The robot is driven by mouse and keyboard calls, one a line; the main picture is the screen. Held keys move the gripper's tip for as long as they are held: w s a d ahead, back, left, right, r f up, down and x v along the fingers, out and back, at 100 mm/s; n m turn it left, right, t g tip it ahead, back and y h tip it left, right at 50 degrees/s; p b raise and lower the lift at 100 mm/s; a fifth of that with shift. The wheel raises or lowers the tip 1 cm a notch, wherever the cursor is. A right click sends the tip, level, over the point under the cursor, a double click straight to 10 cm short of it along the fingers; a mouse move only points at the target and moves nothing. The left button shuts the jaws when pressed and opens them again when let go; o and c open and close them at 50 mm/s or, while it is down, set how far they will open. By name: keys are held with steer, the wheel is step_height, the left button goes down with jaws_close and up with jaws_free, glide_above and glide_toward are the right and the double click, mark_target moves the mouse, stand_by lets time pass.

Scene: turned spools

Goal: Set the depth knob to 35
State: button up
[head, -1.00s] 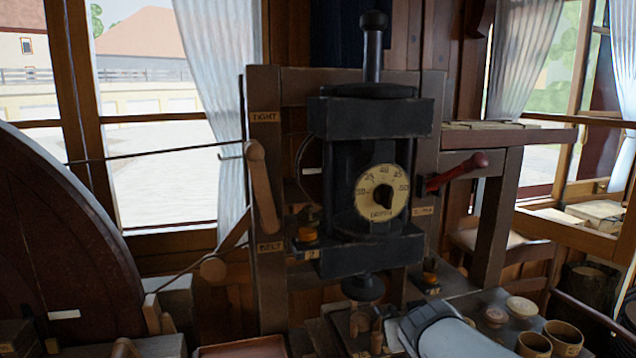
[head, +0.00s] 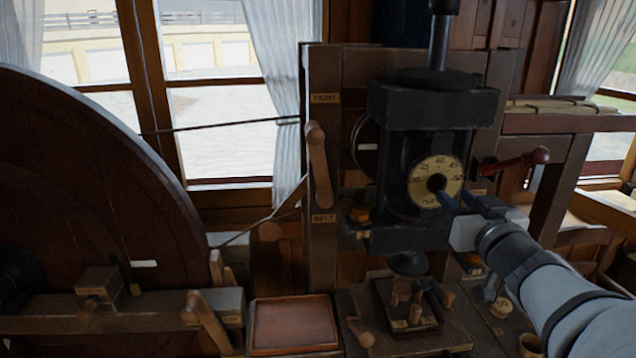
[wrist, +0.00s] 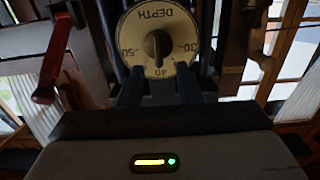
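The depth knob (head: 436,183) is a dark bar-shaped grip at the centre of a round cream dial (head: 452,168) on a black press. In the wrist view the dial (wrist: 140,20) appears upside down, with DEPTH at the top and 30, 40 and 50 around it. The knob (wrist: 157,45) stands upright there, in line with the 40 mark. My gripper (head: 452,198) is in front of the dial's lower right in the head view. In the wrist view my gripper (wrist: 158,75) is open, its two dark fingers apart, with the knob just beyond the gap between their tips.
A red-handled lever (head: 520,160) sticks out right of the press, near my arm. A wooden lever (head: 318,165) is on the post to the left. A large dark wheel (head: 90,180) fills the left. Below stand a tray (head: 293,325) and a pegged block (head: 408,305).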

mark_target(444, 188)
steer(key=shift+w+f+b, duration=0.15)
steer(key=shift+w+b, duration=0.45)
steer(key=shift+w, duration=1.55)
steer(key=shift+c, duration=0.3)
jaws_close()
